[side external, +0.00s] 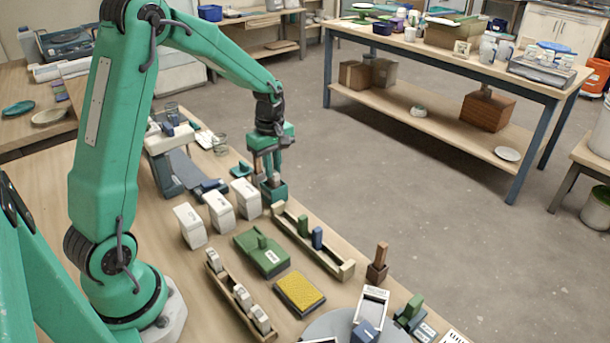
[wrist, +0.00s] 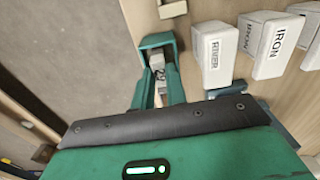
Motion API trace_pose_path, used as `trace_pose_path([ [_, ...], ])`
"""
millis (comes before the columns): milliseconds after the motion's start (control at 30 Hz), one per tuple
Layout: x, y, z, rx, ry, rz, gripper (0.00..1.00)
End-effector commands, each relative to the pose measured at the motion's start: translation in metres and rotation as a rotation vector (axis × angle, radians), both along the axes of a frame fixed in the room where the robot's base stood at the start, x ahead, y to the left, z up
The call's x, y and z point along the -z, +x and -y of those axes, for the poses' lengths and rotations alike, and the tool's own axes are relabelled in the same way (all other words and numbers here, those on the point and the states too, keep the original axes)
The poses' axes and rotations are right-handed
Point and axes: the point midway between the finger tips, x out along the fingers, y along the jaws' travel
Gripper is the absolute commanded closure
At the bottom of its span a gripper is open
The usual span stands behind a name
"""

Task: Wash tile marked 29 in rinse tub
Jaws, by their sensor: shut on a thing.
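My gripper (side external: 272,174) points down at a small teal tub (side external: 274,192) near the table's far edge. Its fingers (wrist: 160,92) are shut on a small grey tile (wrist: 158,62). The tile has dark marks that look like a number, too small to read surely. In the wrist view the tile is between the walls of the teal tub (wrist: 157,40). In the side view the tile (side external: 275,179) shows at the tub's opening, its lower part hidden. I cannot tell whether it touches the bottom.
A wooden rack (side external: 333,262) holds a green and a blue tile. Another rack (side external: 229,291) holds several pale tiles.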

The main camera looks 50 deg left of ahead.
Motion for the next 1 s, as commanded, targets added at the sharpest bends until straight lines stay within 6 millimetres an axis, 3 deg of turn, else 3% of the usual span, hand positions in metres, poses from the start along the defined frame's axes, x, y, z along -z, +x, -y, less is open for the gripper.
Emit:
trace_pose_path([
  [700, -0.031, 0.0, 0.0, 0.0, 0.0, 0.001, 1.0],
  [1000, -0.035, 0.0, 0.0, 0.0, 0.0, 0.0, 1.0],
])
